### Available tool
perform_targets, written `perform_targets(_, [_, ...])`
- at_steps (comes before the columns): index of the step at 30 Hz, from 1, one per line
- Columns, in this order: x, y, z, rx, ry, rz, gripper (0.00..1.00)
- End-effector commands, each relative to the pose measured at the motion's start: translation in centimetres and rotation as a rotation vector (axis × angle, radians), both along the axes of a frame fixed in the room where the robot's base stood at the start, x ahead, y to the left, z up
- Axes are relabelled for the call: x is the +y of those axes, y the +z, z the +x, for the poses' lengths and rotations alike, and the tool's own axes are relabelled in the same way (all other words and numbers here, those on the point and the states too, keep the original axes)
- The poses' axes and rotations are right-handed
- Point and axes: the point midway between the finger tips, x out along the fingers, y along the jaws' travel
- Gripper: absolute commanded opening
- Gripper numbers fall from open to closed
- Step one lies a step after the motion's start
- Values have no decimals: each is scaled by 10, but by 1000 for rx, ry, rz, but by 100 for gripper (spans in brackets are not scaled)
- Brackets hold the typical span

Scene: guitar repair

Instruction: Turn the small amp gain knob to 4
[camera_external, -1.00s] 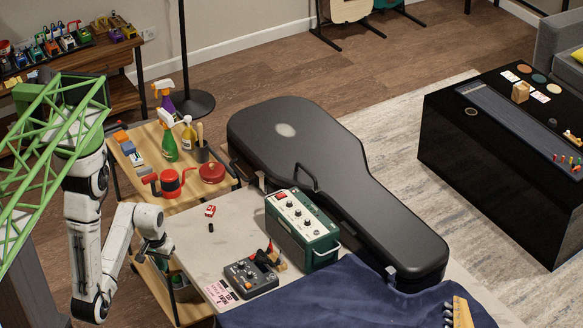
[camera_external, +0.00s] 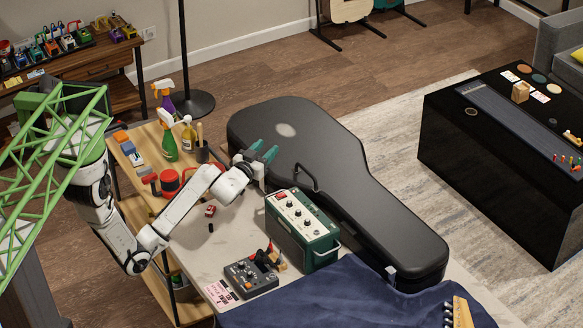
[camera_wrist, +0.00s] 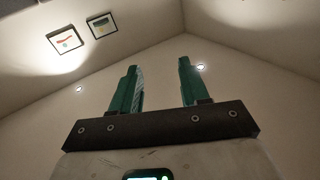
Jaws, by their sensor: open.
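I cannot read the knob labels or settings. My gripper (camera_external: 262,149) has two green fingers spread apart and empty. In the external view it is raised behind the amp, up and left of the panel, in front of the black case. In the wrist view the open fingers (camera_wrist: 157,85) point up at the wall and ceiling; the amp is not in that view.
A black guitar case (camera_external: 330,180) lies along the bench's far side. A blue cloth (camera_external: 330,297) covers the near end. Spray bottles (camera_external: 169,140) stand on the side cart.

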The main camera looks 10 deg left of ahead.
Motion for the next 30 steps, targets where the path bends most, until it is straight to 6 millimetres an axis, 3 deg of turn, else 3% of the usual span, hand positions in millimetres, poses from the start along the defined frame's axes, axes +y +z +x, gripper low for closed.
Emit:
perform_targets(1, [-31, 29, 0, -129, -77, -5, 45])
perform_targets(3, [-73, 65, -11, -301, -198, -11, 45])
perform_targets(7, [-146, 112, -53, -594, -466, 16, 45])
perform_targets(11, [-207, 124, -112, -838, -780, 102, 45])
perform_targets(15, [-249, 94, -168, -1025, -1146, 282, 45])
perform_targets(18, [-259, 53, -191, -1092, -1410, 477, 45])
perform_targets(22, [-246, -10, -188, -1078, -1720, 818, 45])
perform_targets(24, [-227, -40, -169, -1015, -1855, 1042, 45])
perform_targets(27, [-188, -69, -127, -856, -1986, 1380, 45])
perform_targets(30, [-146, -75, -80, -655, -2032, 1686, 45])
